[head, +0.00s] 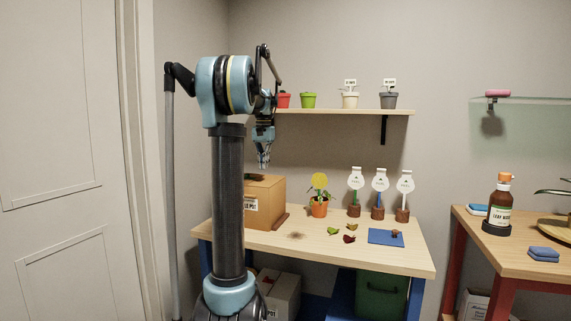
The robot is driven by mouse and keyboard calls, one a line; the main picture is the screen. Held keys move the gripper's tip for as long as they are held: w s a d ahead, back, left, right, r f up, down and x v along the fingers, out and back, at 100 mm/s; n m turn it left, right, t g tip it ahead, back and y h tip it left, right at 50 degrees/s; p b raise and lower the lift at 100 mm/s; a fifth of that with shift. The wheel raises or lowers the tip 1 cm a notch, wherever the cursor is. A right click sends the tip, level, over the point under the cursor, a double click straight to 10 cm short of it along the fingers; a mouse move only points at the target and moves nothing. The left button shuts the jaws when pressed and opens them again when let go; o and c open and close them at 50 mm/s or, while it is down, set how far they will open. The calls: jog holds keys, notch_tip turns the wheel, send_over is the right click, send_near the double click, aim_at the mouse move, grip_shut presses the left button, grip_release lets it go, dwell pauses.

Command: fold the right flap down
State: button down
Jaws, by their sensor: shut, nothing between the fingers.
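A brown cardboard box (263,205) with a printed label stands at the left end of the wooden table (330,243). My column hides its left part. From this angle I cannot clearly tell the state of the right flap; a brown strip (281,221) shows low against the box's right side, and I cannot tell if it belongs to the box. The top of the box looks mostly flat, with something dark at its left. My gripper (263,166) points down, shut and empty, above the box and apart from it.
A potted yellow flower (319,196) stands right of the box, then several white tags on brown bases (379,213). Leaves (348,239) and a blue mat (386,238) lie in front. A shelf (345,111) with small pots hangs behind. A second table (520,256) stands right.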

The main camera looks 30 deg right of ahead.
notch_tip(320, 180, up, 9)
jog(key=shift+f, duration=0.15)
dwell(0.9)
dwell(0.5)
jog(key=s+a+f+n, duration=0.2)
jog(key=s+a+f, duration=0.25)
jog(key=a, duration=0.25)
jog(key=s+a+f+n+t, duration=0.1)
jog(key=s+a+f, duration=0.35)
jog(key=a, duration=0.35)
jog(key=s+a+f+n, duration=0.2)
jog(key=s+a+f, duration=0.25)
jog(key=a, duration=0.25)
jog(key=s+a+f+n, duration=0.1)
jog(key=s+a+f, duration=0.2)
jog(key=s+f, duration=0.3)
jog(key=s+a+f+n, duration=0.2)
jog(key=s+a+f, duration=0.2)
jog(key=s+f, duration=0.3)
jog(key=s+a+f+n+t, duration=0.1)
jog(key=s+a+f+n, duration=0.1)
jog(key=s+f, duration=0.4)
notch_tip(320, 180, down, 6)
jog(key=shift+s+a+r, duration=0.15)
jog(key=shift+a+r, duration=0.05)
jog(key=shift+a, duration=0.7)
